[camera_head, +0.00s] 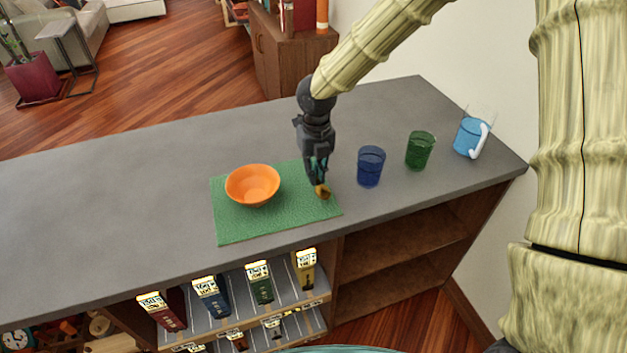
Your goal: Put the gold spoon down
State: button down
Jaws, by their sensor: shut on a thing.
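The gold spoon (322,191) shows as a small gold piece at the tip of my gripper (318,178). My gripper points down and is shut on the spoon, over the right part of the green mat (235,227). Most of the spoon is hidden by the fingers. I cannot tell whether the spoon touches the mat. An orange bowl (253,184) sits on the mat, left of my gripper and apart from it.
A blue glass (370,167) stands close to the right of my gripper. A green glass (420,151) and a blue pitcher with a white handle (470,138) stand farther right on the grey counter (120,200). The counter's left side is clear.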

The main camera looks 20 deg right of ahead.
jog(key=shift+f+p, duration=0.4)
jog(key=shift+f, duration=1.55)
jog(key=shift+f, duration=0.15)
jog(key=c, duration=1.6)
grip_release()
jog(key=shift+o, duration=0.2)
notch_tip(320, 180, up, 12)
jog(key=shift+r+b, duration=0.15)
jog(key=shift+b, duration=0.85)
